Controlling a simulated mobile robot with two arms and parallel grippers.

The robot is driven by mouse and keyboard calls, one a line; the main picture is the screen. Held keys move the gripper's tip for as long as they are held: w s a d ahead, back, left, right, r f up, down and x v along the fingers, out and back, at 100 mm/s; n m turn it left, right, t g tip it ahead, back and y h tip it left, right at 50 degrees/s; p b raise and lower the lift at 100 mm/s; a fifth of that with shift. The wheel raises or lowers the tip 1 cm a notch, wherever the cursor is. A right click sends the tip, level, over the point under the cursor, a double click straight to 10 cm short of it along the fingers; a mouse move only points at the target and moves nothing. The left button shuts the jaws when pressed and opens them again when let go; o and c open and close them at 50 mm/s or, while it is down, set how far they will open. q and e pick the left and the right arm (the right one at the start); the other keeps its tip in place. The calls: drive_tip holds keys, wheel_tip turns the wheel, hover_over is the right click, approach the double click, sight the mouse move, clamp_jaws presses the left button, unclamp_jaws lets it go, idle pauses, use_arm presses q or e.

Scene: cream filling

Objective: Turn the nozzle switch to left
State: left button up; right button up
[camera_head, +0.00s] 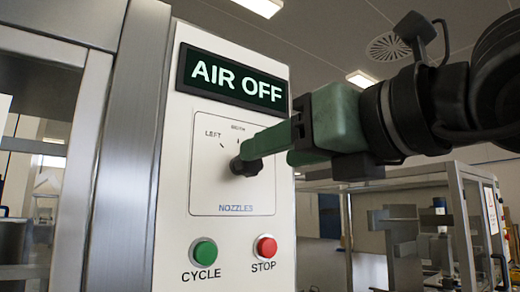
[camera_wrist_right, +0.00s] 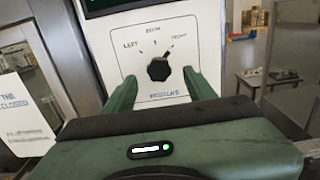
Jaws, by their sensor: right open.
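The nozzle switch is a black knob (camera_head: 246,167) on a white panel marked NOZZLES. In the right wrist view the knob (camera_wrist_right: 158,69) appears with its pointer towards the upper-right mark, away from the LEFT label at upper left. My right gripper (camera_head: 252,152) reaches in from the right to the knob. In the right wrist view its green fingers (camera_wrist_right: 160,82) are open, one on each side of the knob, with gaps visible between them and it. In the head view the gripper hides the dial's right side. My left gripper is not in view.
An AIR OFF display (camera_head: 232,77) is above the switch. A green CYCLE button (camera_head: 204,253) and a red STOP button (camera_head: 266,247) are below it. A metal post (camera_head: 130,150) stands left of the panel. A metal-framed machine (camera_head: 462,200) stands behind at right.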

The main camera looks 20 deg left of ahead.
sight(251, 163)
drive_tip(key=shift+p+x, duration=0.65)
drive_tip(key=shift+x, duration=1.7)
drive_tip(key=shift+s, duration=0.1)
clamp_jaws()
drive_tip(key=shift+s+a+f+n+b, duration=0.1)
drive_tip(key=shift+n+b, duration=0.65)
drive_tip(key=shift+n, duration=3.75)
drive_tip(key=shift+s+a+f+n+b, duration=0.1)
drive_tip(key=shift+n+b, duration=0.6)
drive_tip(key=shift+n, duration=3.8)
